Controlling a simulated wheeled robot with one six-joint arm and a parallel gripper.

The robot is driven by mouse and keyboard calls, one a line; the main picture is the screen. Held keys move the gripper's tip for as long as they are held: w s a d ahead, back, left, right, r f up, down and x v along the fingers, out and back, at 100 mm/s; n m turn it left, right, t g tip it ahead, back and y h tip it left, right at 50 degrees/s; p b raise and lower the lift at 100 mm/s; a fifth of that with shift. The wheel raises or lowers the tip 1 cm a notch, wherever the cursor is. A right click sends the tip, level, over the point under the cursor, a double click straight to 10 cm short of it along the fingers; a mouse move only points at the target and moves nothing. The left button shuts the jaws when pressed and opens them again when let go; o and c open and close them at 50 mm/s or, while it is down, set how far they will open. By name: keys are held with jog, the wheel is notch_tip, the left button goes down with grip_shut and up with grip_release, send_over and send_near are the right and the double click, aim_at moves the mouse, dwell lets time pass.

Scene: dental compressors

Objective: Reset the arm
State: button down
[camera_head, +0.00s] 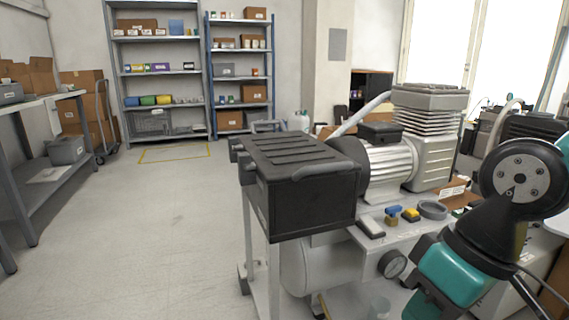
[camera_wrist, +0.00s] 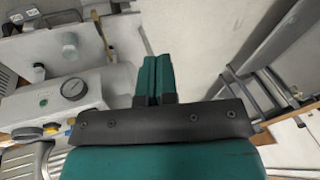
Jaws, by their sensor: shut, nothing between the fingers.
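My gripper (camera_wrist: 153,80) is in the wrist view, its two teal fingers pressed together with nothing between them. It points past the edge of the compressor unit, over the floor side. In the head view my teal and black arm stands at the right, in front of the compressor; the fingertips cannot be made out there. The dental compressor (camera_head: 388,168) has a ribbed silver motor, a finned cylinder head and a black box (camera_head: 300,185) at its left. In the wrist view the pressure gauge (camera_wrist: 73,89) lies left of my gripper, apart from it.
Small parts, among them a yellow-topped one (camera_head: 411,214) and a grey ring (camera_head: 433,209), lie on the compressor's ledge. Shelves (camera_head: 160,70) with boxes stand at the back. A workbench (camera_head: 40,150) is at the left. The floor (camera_head: 170,215) between is clear.

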jog(key=s+r+p, duration=0.2)
jog(key=r+p, duration=1.7)
jog(key=r, duration=0.1)
jog(key=s+r+p, duration=0.2)
jog(key=r+p, duration=1.7)
jog(key=r, duration=0.1)
jog(key=shift+a+n, duration=0.35)
jog(key=shift+n, duration=0.05)
jog(key=shift+f, duration=0.1)
